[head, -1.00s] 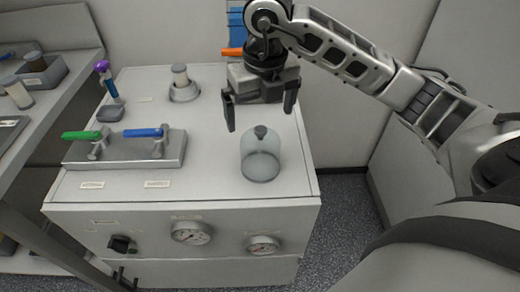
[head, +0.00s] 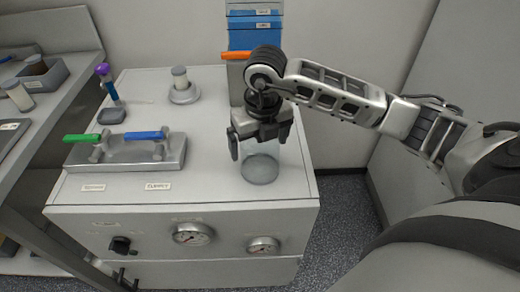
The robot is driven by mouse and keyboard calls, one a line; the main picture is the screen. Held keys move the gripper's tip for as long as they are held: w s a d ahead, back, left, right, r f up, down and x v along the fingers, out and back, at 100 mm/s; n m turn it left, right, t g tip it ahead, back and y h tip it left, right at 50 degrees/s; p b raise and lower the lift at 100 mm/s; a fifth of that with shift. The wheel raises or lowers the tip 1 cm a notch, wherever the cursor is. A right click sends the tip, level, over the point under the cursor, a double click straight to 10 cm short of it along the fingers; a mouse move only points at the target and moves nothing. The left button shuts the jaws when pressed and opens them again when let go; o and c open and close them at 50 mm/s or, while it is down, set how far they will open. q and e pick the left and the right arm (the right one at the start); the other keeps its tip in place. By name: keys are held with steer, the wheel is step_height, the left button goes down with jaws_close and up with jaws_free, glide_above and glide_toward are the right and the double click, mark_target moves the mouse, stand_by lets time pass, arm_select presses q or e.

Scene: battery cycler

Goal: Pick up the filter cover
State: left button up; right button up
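The filter cover, a clear glass dome (head: 260,170), stands upright on the right part of the white cabinet top. Its lower part shows. Its dark top knob and upper part are hidden behind my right gripper. My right gripper (head: 260,142) points down directly over the dome, with its fingers spread at either side of the dome's upper part. I cannot tell whether a finger touches the glass. My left gripper is not in view.
The cabinet top (head: 215,185) also bears a tray with a green handle (head: 82,137) and a blue handle (head: 146,135), a purple-topped tool (head: 107,82), and a white cylinder on a round base (head: 181,80). Gauges (head: 193,234) sit on its front. Blue bins (head: 254,32) stand behind.

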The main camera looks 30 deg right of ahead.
steer(key=c, duration=0.5)
steer(key=shift+r, duration=0.1)
